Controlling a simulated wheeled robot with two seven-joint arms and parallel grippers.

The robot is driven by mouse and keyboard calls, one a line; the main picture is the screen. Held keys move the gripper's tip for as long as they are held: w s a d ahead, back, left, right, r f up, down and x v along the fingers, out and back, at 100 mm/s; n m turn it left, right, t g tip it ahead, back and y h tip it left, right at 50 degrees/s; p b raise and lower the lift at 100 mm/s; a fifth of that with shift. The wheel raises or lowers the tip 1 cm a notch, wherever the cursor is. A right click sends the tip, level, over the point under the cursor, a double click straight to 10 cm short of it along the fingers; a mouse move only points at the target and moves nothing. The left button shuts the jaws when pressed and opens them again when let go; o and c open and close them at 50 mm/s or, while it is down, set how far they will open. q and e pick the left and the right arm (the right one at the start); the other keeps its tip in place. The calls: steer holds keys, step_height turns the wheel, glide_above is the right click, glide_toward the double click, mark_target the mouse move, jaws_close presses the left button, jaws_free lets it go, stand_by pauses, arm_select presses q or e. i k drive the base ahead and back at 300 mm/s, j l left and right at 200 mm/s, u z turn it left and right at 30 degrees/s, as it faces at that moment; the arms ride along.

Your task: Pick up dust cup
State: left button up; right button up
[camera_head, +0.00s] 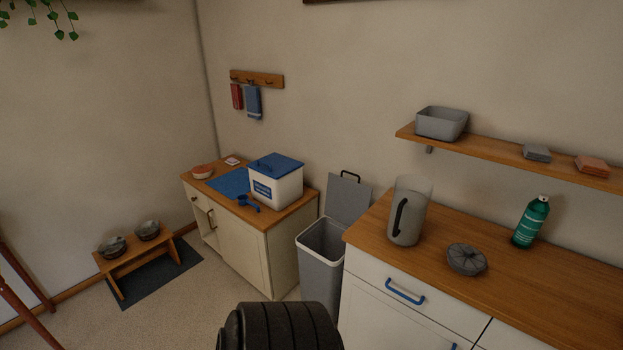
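The dust cup looks to be the tall grey translucent container (414,207) with a black handle on its left side. It stands upright on the wooden top of the right cabinet, near its left end. A round dark grey ribbed piece (467,259) lies on the same top, to the cup's right and nearer to me. Neither of my grippers is in view, and nothing touches the cup.
A grey bin (321,265) with its lid up stands left of the right cabinet (560,281). A green bottle (531,222) stands right of the cup. A wall shelf (483,151) is above. A black ribbed shape (281,328) fills the bottom middle.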

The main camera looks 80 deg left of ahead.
mark_target(411, 195)
steer(key=u, duration=1.7)
